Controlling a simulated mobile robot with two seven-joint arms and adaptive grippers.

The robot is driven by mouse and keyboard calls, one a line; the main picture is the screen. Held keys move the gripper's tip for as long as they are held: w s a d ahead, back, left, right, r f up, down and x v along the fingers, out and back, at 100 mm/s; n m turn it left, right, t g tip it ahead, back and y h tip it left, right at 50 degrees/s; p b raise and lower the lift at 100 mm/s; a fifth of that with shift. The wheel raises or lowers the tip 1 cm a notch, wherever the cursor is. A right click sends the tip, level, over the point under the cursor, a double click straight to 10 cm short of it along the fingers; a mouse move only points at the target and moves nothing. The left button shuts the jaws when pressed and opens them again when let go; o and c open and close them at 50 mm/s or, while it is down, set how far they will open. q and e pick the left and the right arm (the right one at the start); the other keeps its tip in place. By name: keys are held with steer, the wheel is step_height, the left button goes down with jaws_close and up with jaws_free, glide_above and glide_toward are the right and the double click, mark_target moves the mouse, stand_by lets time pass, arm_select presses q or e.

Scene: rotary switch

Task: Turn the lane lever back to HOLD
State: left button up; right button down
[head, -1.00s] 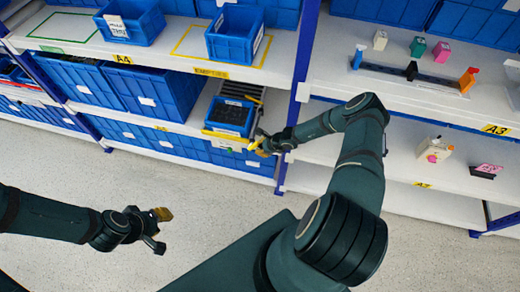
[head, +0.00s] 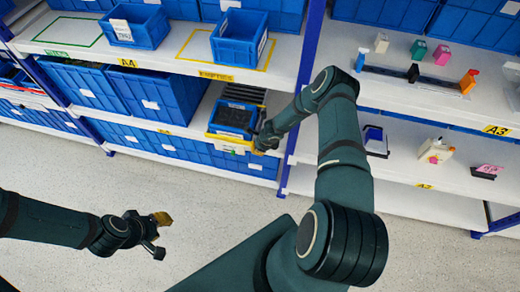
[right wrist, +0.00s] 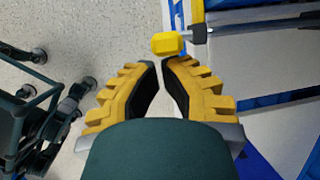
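The lane lever shows in the right wrist view as a yellow knob (right wrist: 167,44) on a short grey shaft, just beyond my fingertips. I cannot tell whether they touch it. My right gripper (right wrist: 158,63) has its tips almost together, with nothing seen between them. In the head view my right gripper (head: 262,148) is at the front right corner of the lane, beside the blue bin (head: 233,104) with dark contents. The lever and any HOLD mark cannot be made out there. My left gripper (head: 162,236) is open and empty over the floor at the left.
The lane sits on the middle shelf (head: 192,127), beside a blue shelf post (head: 301,105). Blue bins (head: 240,38) stand on the shelf above. The right shelf holds small coloured items and a white bottle-like object (head: 436,152). The floor (head: 130,180) in front is clear.

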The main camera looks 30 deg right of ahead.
steer(key=shift+r, duration=0.1)
stand_by(0.6)
